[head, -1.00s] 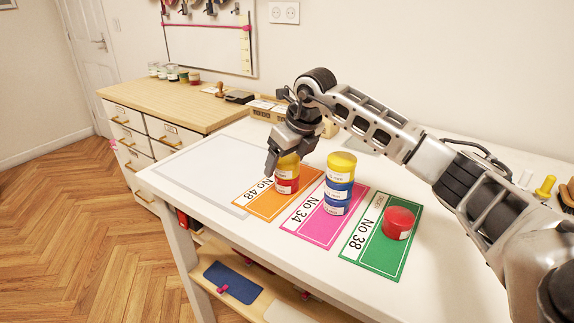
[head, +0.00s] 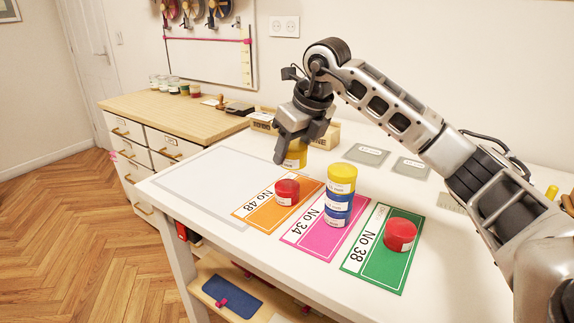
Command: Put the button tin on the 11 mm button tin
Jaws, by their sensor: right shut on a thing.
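My right gripper (head: 290,150) is shut on a yellow button tin (head: 297,158) and holds it in the air, above and behind the orange card. A red tin (head: 287,192) stands alone on the orange No 48 card. A stack on the pink No 34 card has a yellow tin (head: 342,178) on top of two blue tins (head: 339,208). A wider red tin (head: 400,234) stands on the green No 38 card. The labels are too small for me to tell which tin is the 11 mm one. My left gripper is out of view.
The orange card (head: 251,217), pink card (head: 316,245) and green card (head: 372,263) lie side by side on the white table (head: 450,285). A grey-outlined empty area (head: 215,185) lies left of them. Two grey plates (head: 366,154) and a wooden box (head: 328,138) are behind.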

